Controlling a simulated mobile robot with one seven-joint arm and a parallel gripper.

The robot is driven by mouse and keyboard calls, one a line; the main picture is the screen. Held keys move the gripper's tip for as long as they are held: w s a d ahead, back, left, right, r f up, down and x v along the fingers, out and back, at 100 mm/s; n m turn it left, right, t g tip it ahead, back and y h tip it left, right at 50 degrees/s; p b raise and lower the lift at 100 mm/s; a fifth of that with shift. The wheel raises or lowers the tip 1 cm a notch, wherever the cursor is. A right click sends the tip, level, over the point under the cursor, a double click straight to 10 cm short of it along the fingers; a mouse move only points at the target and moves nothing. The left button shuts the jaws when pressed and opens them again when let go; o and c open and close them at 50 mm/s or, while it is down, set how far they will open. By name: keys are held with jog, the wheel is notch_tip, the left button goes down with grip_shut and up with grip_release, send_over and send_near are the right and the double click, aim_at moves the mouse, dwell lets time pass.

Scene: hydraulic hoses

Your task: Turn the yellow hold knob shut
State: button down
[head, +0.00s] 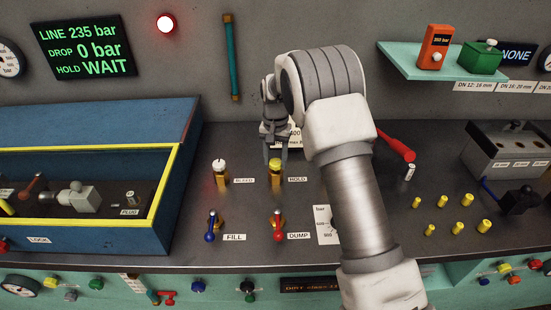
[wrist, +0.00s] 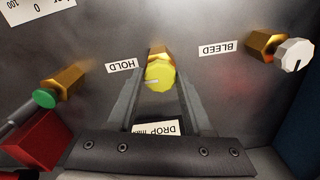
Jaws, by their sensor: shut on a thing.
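The yellow hold knob (head: 275,162) stands on a brass fitting on the dark bench top, left of its HOLD label (head: 296,180). My gripper (head: 275,156) reaches down over it from above. In the wrist view the yellow knob (wrist: 160,74) sits between the two fingers of my gripper (wrist: 158,82), which are shut on it. The display (head: 82,48) reads LINE 235 bar, DROP 0 bar, HOLD WAIT.
The white BLEED knob (head: 219,166) stands left of the hold knob. The blue FILL lever (head: 211,225) and red DUMP lever (head: 278,226) stand in front. A blue open case (head: 165,190) lies at left. A red lamp (head: 165,24) glows on the wall.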

aim_at(276, 162)
jog(key=shift+c, duration=1.5)
grip_release()
notch_tip(276, 162, up, 17)
jog(key=shift+r+p, duration=0.2)
jog(key=shift+p, duration=0.2)
